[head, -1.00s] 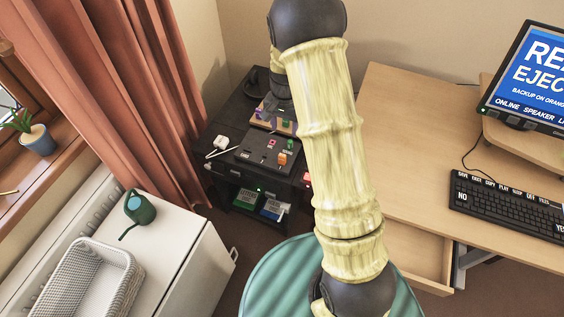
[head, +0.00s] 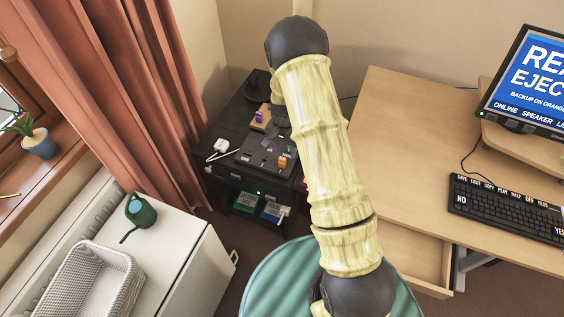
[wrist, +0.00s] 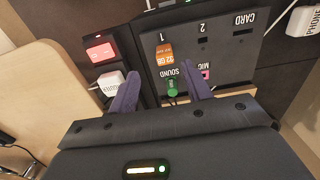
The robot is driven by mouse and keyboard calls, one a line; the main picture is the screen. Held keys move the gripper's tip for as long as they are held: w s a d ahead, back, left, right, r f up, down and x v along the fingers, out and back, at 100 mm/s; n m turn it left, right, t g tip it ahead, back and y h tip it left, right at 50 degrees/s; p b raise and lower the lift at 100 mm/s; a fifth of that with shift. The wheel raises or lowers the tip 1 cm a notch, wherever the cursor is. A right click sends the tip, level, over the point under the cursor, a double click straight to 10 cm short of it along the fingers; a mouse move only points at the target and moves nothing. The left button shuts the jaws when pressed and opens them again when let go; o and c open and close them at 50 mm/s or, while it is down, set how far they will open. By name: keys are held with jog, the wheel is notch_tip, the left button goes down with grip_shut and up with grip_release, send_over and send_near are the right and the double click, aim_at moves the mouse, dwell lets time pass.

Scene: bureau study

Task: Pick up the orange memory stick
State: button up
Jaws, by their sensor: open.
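The orange memory stick (wrist: 164,58) stands in the slot marked 1 of a dark panel (wrist: 222,58) in the wrist view. It also shows in the head view as a small orange block (head: 282,162) on the black cabinet. My gripper (wrist: 158,75) is open and empty, its two purple fingers pointing towards the panel. The stick lies beyond the fingertips, roughly between their lines, and I see no contact. A green plug (wrist: 172,86) labelled SOUND sits nearer, between the fingers. In the head view my arm hides part of the cabinet.
A white plug (wrist: 112,84) is close to the left finger, with a red-lit box (wrist: 100,51) beyond it. A pink socket (wrist: 206,74) is by the right finger. A white phone charger (wrist: 304,21) lies right. The wooden desk (head: 400,130) stands right of the cabinet (head: 225,177).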

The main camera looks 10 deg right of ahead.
aim_at(282, 158)
jog(key=shift+f, duration=1.4)
jog(key=shift+w+a+f+p, duration=0.2)
jog(key=shift+f+p, duration=0.15)
jog(key=shift+f, duration=0.95)
jog(key=shift+w+a+f+p, duration=0.15)
jog(key=shift+f+p, duration=0.15)
jog(key=shift+f, duration=1)
jog(key=shift+d, duration=0.1)
jog(key=c, duration=1)
jog(key=shift+r, duration=0.1)
